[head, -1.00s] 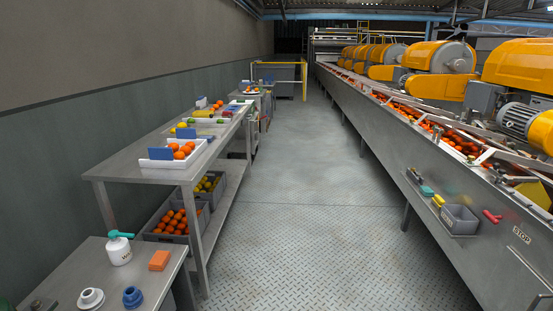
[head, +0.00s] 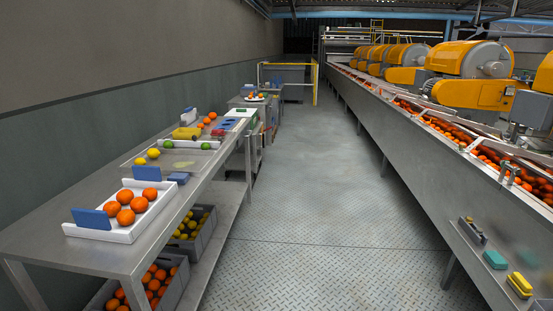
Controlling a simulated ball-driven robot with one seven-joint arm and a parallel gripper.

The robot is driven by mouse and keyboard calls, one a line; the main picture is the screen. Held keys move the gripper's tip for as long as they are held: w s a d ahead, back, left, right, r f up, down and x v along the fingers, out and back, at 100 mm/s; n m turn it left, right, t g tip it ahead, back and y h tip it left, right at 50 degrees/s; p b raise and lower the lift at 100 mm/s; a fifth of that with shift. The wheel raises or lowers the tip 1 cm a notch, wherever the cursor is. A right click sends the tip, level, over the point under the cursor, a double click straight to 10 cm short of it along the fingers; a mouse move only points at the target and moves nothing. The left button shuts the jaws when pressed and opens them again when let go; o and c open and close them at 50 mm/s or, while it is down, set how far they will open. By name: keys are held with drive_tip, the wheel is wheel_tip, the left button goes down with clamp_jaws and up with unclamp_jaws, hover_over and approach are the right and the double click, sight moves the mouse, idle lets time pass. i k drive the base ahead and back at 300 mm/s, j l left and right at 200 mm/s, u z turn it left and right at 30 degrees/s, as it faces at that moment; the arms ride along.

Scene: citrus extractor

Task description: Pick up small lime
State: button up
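My gripper is not in view.
The steel table (head: 60,215) also bears a white tray of oranges (head: 130,234) with blue cards, and two lemons (head: 154,153). Crates of fruit (head: 193,236) stand on its lower shelf. The aisle floor (head: 315,200) is clear. A conveyor (head: 420,165) runs along the right.

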sight(205, 146)
drive_tip(key=i, duration=1.85)
drive_tip(key=i+u, duration=0.2)
drive_tip(key=i, duration=0.25)
drive_tip(key=i+l+u, duration=0.15)
drive_tip(key=i, duration=0.3)
drive_tip(key=i+l+u, duration=0.2)
drive_tip(key=i, duration=0.25)
drive_tip(key=i+l+u, duration=0.2)
drive_tip(key=i, duration=0.2)
